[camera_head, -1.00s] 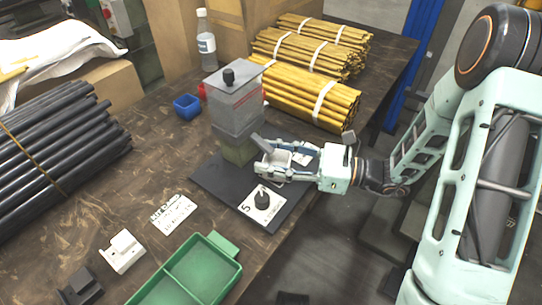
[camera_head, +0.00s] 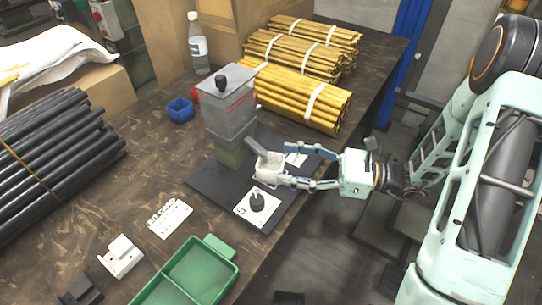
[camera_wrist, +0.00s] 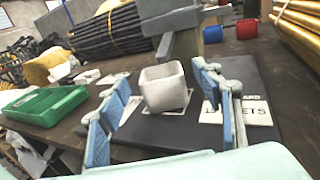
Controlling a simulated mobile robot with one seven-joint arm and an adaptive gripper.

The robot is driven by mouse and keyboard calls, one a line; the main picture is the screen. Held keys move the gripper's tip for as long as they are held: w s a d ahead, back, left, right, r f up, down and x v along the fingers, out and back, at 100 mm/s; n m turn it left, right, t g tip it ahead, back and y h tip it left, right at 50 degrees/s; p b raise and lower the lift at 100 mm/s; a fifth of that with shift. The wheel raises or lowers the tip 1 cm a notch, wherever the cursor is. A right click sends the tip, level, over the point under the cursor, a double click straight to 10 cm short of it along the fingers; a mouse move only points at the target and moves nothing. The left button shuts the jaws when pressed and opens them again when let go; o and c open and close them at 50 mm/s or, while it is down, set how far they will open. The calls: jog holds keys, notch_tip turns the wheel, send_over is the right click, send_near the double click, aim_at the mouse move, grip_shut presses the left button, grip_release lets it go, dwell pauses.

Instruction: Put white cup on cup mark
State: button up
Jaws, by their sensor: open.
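The white cup (camera_head: 268,172) stands upright on the black base plate (camera_head: 215,187), in front of the grey press (camera_head: 230,110) and just below its slanted chute (camera_head: 256,147). In the wrist view the cup (camera_wrist: 165,87) is square and sits between my fingers, slightly beyond their tips, with a gap on both sides. White edges of a mark (camera_wrist: 187,106) show at its foot; the cup hides the rest. My gripper (camera_head: 290,168) is open and comes from the right. A second white card with lettering (camera_wrist: 240,112) lies right of the cup in the wrist view.
A green tray (camera_head: 190,270), a white block (camera_head: 121,256) and a label card (camera_head: 169,218) lie nearer. Yellow rod bundles (camera_head: 300,95) and a blue bin (camera_head: 180,110) are behind.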

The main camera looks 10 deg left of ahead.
aim_at(317, 168)
jog(key=d, duration=0.5)
jog(key=shift+d+p, duration=0.35)
jog(key=shift+p, duration=0.05)
